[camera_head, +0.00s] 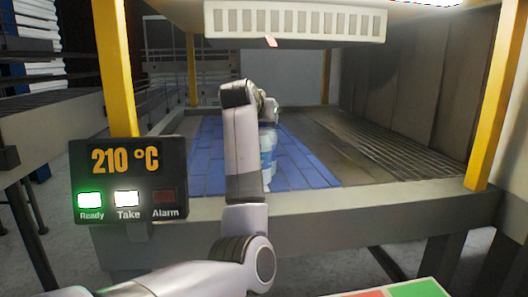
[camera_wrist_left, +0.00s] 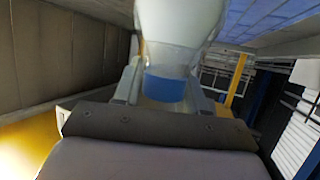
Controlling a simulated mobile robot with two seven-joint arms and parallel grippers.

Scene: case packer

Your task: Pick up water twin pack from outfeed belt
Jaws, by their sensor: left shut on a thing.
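The water twin pack (camera_head: 267,155) shows in the head view as clear and blue bottle shapes over the blue outfeed belt (camera_head: 208,165), partly hidden behind my left arm. In the left wrist view a clear bottle part with a blue band (camera_wrist_left: 165,88) sits between the fingers. My left gripper (camera_wrist_left: 168,84) is shut on the pack; in the head view it is mostly hidden by the arm. I cannot tell whether the pack touches the belt. My right gripper is in neither view.
A control box (camera_head: 128,180) at the left reads 210 °C, with the Ready and Take lamps lit and Alarm dark. Yellow posts (camera_head: 497,95) and a beige front rail (camera_head: 370,205) frame the opening. A white vented housing (camera_head: 295,22) hangs above. A red and green panel (camera_head: 415,289) lies lower right.

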